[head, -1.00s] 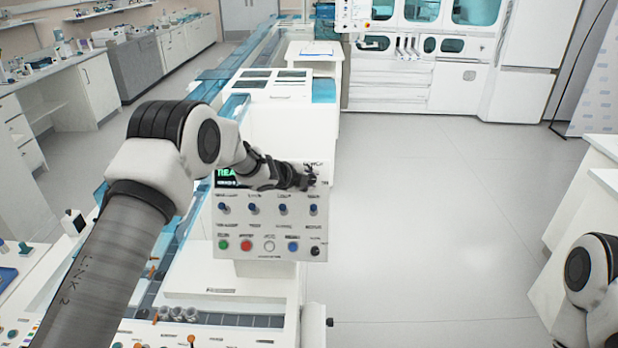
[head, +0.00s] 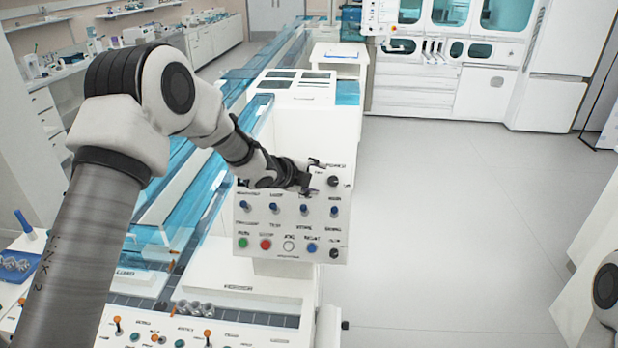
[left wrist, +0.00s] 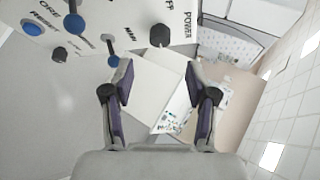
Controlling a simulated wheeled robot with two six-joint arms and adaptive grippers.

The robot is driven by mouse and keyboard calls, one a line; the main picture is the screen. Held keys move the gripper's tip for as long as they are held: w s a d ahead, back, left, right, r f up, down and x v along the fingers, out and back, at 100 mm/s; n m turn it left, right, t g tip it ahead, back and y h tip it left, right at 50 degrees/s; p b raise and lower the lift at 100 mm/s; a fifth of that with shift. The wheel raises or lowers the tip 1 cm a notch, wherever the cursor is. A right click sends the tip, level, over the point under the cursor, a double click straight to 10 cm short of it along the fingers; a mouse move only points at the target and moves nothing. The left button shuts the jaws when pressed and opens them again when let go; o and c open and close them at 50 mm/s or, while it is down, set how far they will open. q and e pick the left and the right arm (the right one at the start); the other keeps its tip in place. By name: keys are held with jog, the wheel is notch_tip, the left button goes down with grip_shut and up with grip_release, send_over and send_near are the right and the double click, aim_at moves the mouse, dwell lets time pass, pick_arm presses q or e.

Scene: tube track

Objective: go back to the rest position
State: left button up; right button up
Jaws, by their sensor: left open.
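My left gripper (head: 312,178) is in front of the upper part of a white control panel (head: 290,222), near its top right. In the left wrist view the left gripper (left wrist: 160,92) is open, with nothing between its fingers. The panel (left wrist: 100,30) shows there at the upper left, with a black knob (left wrist: 160,35) and blue toggle switches (left wrist: 75,22). My right gripper is out of view; only a piece of my right arm shows at the right edge.
The panel stands on a white machine with a blue-covered track (head: 190,200) running back. Several metal tube holders (head: 195,308) sit in the track below. A blue tray (head: 15,265) lies at the far left. Open grey floor (head: 440,230) lies to the right, with a white counter (head: 590,260) beyond.

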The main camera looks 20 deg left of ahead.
pick_arm(q)
jog(key=v, duration=0.3)
jog(key=shift+s, duration=0.1)
jog(key=s+d+f+n+g+b, duration=0.15)
jog(key=s+f+n, duration=0.35)
jog(key=f, duration=0.5)
jog(key=s+d+f+n+g+y+b, duration=0.1)
jog(key=s+f+n+g+b, duration=0.15)
jog(key=s+f, duration=0.6)
jog(key=s+d+f+n+g+b, duration=0.1)
jog(key=s+f+n+b, duration=0.3)
jog(key=f, duration=0.7)
jog(key=s+f+n+g+y+b, duration=0.1)
jog(key=s+f+n+g, duration=0.1)
jog(key=s, duration=0.7)
jog(key=s+a+f+n+g+y+b, duration=0.1)
jog(key=s+f+n+g, duration=0.1)
jog(key=s+f+n, duration=0.2)
jog(key=s+f+n+g+y+b, duration=0.1)
jog(key=s+f+n, duration=0.3)
jog(key=s+f, duration=0.4)
jog(key=s+g, duration=0.1)
jog(key=s, duration=0.6)
jog(key=shift+a, duration=0.2)
